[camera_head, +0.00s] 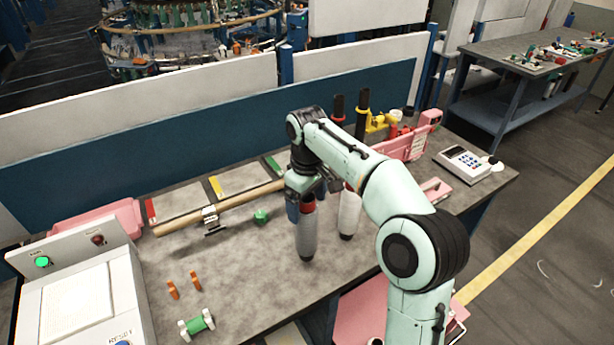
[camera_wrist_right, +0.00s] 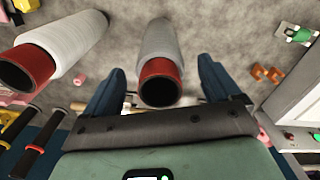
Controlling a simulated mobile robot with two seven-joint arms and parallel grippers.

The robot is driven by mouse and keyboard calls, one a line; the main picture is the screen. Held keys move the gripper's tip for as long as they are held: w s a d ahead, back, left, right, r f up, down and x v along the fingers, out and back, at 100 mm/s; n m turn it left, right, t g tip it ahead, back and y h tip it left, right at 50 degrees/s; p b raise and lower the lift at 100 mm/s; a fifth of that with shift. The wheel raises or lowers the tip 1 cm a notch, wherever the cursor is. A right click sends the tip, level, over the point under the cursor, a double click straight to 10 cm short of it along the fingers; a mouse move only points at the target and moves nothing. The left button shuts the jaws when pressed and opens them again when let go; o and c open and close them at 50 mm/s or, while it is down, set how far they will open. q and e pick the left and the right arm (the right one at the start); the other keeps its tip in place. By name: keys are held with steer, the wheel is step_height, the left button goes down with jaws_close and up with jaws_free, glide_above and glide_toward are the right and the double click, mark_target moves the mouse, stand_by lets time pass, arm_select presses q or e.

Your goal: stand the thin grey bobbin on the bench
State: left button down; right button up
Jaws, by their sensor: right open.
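The thin grey bobbin (camera_head: 307,234) has a red top and a dark foot, and it stands upright on the bench (camera_head: 250,262). My right gripper (camera_head: 306,198) is at its top, coming from above. In the right wrist view the grey bobbin (camera_wrist_right: 160,45) lies between the two blue fingers of my right gripper (camera_wrist_right: 161,68), with a gap at each side. The jaws are open. The fingers partly hide the bobbin's top in the head view. My left gripper is not in view.
A wider white bobbin (camera_head: 348,214) stands close to the right, also in the wrist view (camera_wrist_right: 68,45). Black-handled tools and a pink bin (camera_head: 405,146) stand behind. A green piece (camera_head: 261,216) and a control box (camera_head: 75,300) are left.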

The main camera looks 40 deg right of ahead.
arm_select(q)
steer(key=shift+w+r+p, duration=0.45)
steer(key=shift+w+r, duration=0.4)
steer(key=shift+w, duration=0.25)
arm_select(e)
step_height(320, 180, up, 10)
steer(key=shift+w, duration=0.15)
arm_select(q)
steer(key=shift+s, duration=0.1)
